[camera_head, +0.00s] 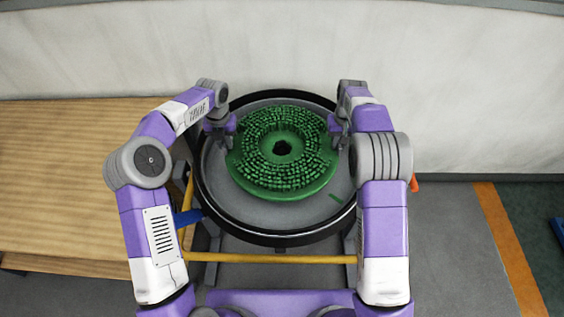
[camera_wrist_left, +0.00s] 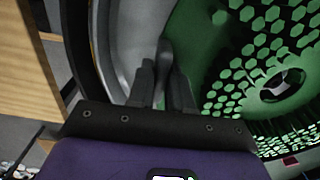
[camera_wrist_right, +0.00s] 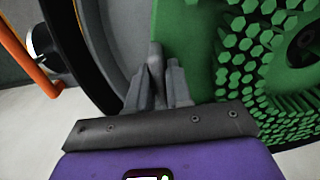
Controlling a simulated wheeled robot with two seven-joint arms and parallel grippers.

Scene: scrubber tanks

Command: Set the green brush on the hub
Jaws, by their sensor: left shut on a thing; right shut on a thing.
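The green brush (camera_head: 309,190) is a round disc with many green bristle tufts facing up and a hole in its middle. It is over the grey round pan (camera_head: 225,198) with a black rim. My left gripper (camera_head: 229,137) is shut at its left edge, and my right gripper (camera_head: 338,136) at its right edge. Both wrist views show closed fingers beside the brush, in the left wrist view (camera_wrist_left: 162,85) and the right wrist view (camera_wrist_right: 157,80); a narrow grey piece shows between them. The hub is not clearly visible; the brush's hole looks dark. I cannot tell if the brush touches the pan.
A wooden bench (camera_head: 70,180) stands at the left. A pale wall (camera_head: 280,45) is behind the pan. A yellow bar (camera_head: 270,257) runs in front of it, and a blue lever (camera_head: 187,217) is at its left.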

